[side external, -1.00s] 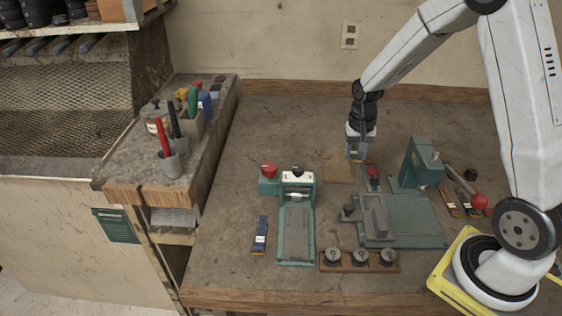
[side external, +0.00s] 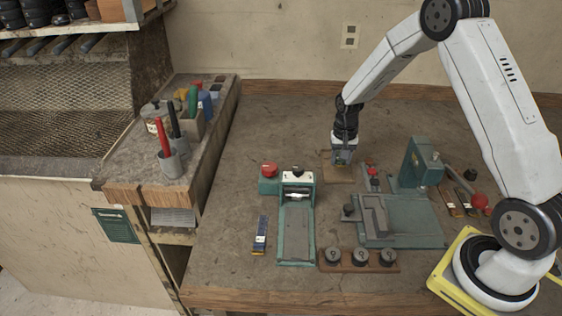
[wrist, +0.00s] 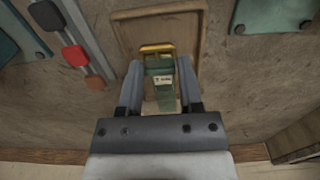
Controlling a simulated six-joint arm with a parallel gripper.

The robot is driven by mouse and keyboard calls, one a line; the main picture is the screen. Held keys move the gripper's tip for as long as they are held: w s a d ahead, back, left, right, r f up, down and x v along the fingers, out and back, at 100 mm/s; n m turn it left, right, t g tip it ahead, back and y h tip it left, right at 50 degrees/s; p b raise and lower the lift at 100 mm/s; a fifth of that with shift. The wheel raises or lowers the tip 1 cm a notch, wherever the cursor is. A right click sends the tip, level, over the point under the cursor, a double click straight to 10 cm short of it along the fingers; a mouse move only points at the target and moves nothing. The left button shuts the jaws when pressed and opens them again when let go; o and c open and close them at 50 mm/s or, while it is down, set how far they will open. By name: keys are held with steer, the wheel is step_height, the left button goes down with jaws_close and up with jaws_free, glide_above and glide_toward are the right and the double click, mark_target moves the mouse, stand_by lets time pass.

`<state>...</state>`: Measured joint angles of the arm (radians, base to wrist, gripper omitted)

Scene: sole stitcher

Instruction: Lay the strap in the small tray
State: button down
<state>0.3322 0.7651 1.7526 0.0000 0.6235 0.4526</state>
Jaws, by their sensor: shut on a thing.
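My gripper (side external: 342,158) is over the small wooden tray (side external: 329,179), at the back middle of the bench. In the wrist view my gripper (wrist: 152,95) is shut on a green strap (wrist: 162,90) with a yellow end and a white label. The strap points away from my wrist, and its far end lies within the outline of the tray (wrist: 203,45). Whether the strap touches the tray floor I cannot tell. The fingers hide the strap's sides, and my gripper covers part of the tray in the side view.
A teal press (side external: 420,165) and its plate (side external: 415,222) stand to the right. A teal fixture (side external: 296,220) stands front left, with a blue strap (side external: 260,236) beside it. Three dark knobs sit on a wooden rack (side external: 345,266) in front.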

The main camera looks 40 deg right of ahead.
mark_target(340, 160)
steer(key=shift+w+f, duration=0.15)
steer(key=shift+f, duration=1.6)
steer(key=shift+f, duration=0.15)
steer(key=shift+c, duration=1.3)
jaws_free()
step_height(340, 160, up, 12)
steer(key=shift+r, duration=0.2)
